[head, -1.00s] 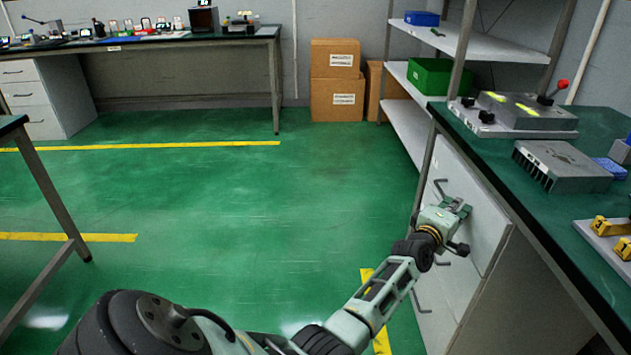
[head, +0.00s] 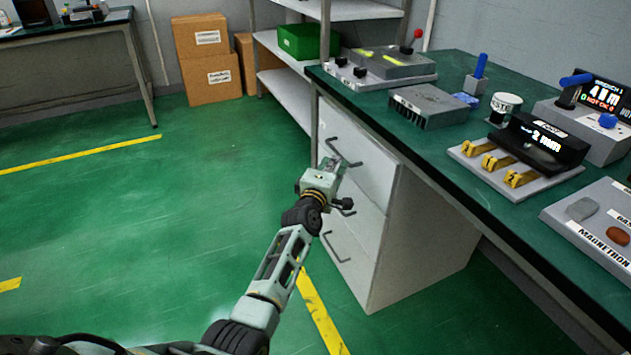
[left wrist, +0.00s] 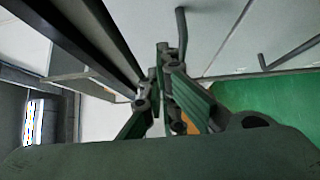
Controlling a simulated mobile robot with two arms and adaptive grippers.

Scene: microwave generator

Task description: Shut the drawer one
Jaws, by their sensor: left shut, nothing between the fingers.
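A white drawer cabinet (head: 425,235) stands under the green bench top, with stacked drawer fronts facing left. The top drawer front (head: 365,160) has a dark bar handle (head: 340,150) and looks about flush with the fronts below, though a small gap is hard to judge. No drawer number is readable. My left gripper (head: 333,167) is shut and empty, in front of the top drawer just below its handle; whether it touches is unclear. In the left wrist view its closed fingers (left wrist: 165,85) point towards the white fronts, near one handle (left wrist: 182,35). My right gripper is out of view.
The bench top (head: 455,165) overhangs the cabinet and carries a finned grey block (head: 428,104), a fuse board (head: 515,165) and other parts. A shelf rack (head: 290,85) stands behind the cabinet. The green floor (head: 150,220) left of the cabinet is clear.

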